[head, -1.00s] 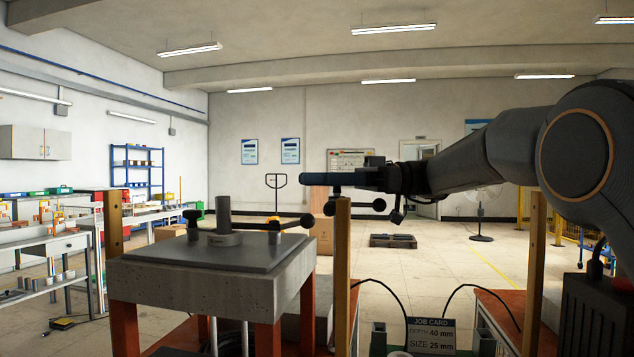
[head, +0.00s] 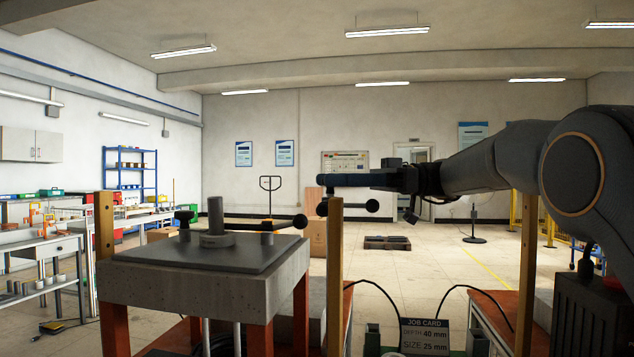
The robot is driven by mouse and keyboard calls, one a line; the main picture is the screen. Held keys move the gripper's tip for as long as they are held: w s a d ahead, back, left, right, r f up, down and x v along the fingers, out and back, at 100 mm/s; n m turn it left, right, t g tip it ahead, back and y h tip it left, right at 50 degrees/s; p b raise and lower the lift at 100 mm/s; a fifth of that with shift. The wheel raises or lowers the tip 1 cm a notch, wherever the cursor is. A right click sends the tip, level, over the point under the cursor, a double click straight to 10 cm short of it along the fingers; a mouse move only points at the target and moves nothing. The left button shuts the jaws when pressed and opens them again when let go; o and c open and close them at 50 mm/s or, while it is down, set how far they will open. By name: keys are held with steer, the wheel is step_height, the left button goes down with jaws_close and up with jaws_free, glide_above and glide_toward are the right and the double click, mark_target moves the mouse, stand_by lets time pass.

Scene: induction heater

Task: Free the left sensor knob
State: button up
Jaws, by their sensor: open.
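A dark plate (head: 160,254) lies on a pale block carried by orange-red legs at left. A black knob (head: 184,216) stands at the plate's left, beside a grey cylinder on a round base (head: 217,226). A thin rod runs right to a black ball knob (head: 300,221). Two more black ball knobs (head: 322,209) (head: 372,205) show around the wooden post. No label shows which one is the left sensor knob. My gripper (head: 325,181) is open, points left and is seen side-on. It appears above the right-hand ball knobs; its depth from them cannot be told.
A wooden post (head: 335,270) stands right of the block, another (head: 104,240) at its left and a third (head: 526,260) at right. A job card (head: 424,336) reads depth 40 mm, size 25 mm. Black cables curve over the orange-red surfaces. Open floor lies beyond.

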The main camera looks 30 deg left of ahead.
steer(key=shift+v, duration=1.25)
